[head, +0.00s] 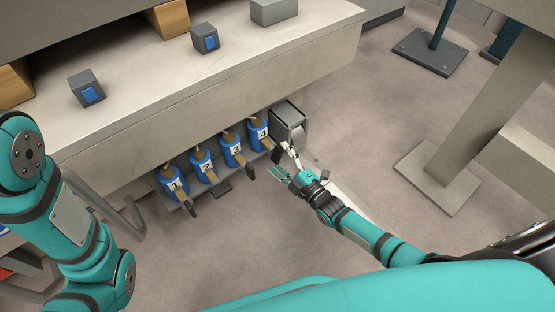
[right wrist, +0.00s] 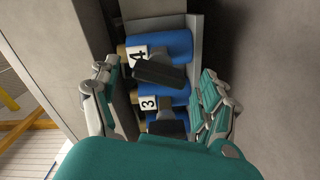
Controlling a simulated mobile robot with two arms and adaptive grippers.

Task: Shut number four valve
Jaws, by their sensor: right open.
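The number four valve (head: 258,133) is a blue body with a white "4" label, last on the right in a row under the bench edge. In the right wrist view the number four valve (right wrist: 172,47) has a dark handle (right wrist: 159,72) sticking out in front of it. My right gripper (head: 283,162) is open beside that handle in the head view. In the right wrist view its fingers (right wrist: 157,98) are spread wide, and the handle shows between them; I see no clear contact. My left arm shows at the left, but its gripper is out of the frame.
Valve three (head: 233,150), valve two (head: 203,166) and valve one (head: 174,184) stand in line to the left, with similar dark handles. A grey box (head: 289,124) adjoins valve four. The bench (head: 215,85) overhangs behind. The floor to the right is open up to a post.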

